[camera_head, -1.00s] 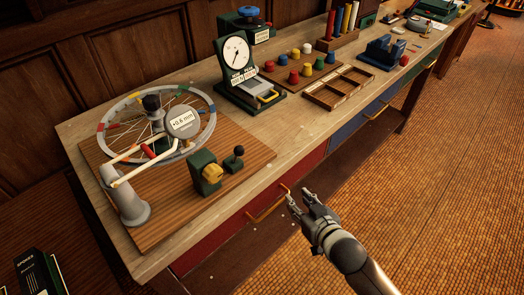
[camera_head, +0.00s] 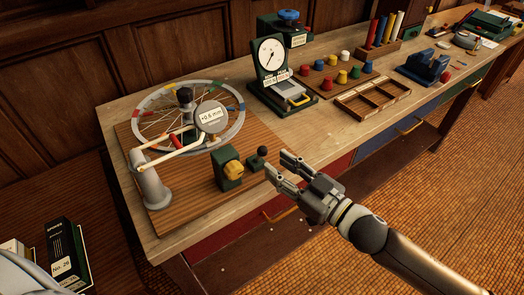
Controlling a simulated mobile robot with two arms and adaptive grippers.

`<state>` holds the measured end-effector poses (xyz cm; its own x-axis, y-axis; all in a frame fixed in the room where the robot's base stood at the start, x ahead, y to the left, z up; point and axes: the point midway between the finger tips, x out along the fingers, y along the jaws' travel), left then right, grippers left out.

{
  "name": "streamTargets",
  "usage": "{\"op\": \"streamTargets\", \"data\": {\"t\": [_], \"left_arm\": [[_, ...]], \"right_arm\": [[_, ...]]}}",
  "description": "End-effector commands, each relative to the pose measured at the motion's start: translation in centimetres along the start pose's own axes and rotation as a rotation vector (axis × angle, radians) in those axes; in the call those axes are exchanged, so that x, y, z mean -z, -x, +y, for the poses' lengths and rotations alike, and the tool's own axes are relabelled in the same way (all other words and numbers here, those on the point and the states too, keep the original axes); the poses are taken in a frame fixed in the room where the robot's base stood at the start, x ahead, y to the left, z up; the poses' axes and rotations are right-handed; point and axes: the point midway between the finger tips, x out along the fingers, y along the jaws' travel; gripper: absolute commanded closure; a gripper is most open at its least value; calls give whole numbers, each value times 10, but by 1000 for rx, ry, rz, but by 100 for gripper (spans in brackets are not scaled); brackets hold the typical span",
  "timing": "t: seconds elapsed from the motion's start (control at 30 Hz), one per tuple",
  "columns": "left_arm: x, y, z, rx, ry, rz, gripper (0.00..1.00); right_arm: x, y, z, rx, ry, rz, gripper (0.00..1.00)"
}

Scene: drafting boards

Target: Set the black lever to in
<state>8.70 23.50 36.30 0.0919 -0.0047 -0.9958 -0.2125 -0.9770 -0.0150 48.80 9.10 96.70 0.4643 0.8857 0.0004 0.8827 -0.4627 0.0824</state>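The black lever (camera_head: 262,152) is a short stick with a round black knob on a small green base. My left gripper is not in view.
A spoked wheel (camera_head: 158,112) with a round gauge (camera_head: 210,116) and a grey post (camera_head: 152,188) stands on the board. Behind the lever are a dial scale (camera_head: 270,55) and a tray of coloured knobs. The bench top right of the board is partly clear.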

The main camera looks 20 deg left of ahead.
Motion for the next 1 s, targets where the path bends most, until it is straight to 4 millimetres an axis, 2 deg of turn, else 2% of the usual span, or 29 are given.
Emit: {"op": "streamTargets", "data": {"t": [0.1, 0.33, 0.5, 0.8, 1.0], "left_arm": [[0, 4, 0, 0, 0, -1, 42], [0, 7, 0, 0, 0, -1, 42], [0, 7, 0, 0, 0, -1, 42], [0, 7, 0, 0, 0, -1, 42], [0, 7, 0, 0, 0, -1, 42]], "right_arm": [[2, -23, 0, 1, 0, 1, 66], [1, -55, 0, 0, 1, 0, 66], [0, -66, 0, 0, 0, -1, 66], [0, -67, 0, 0, 0, -1, 66], [0, -67, 0, -1, 0, -1, 90]]}}
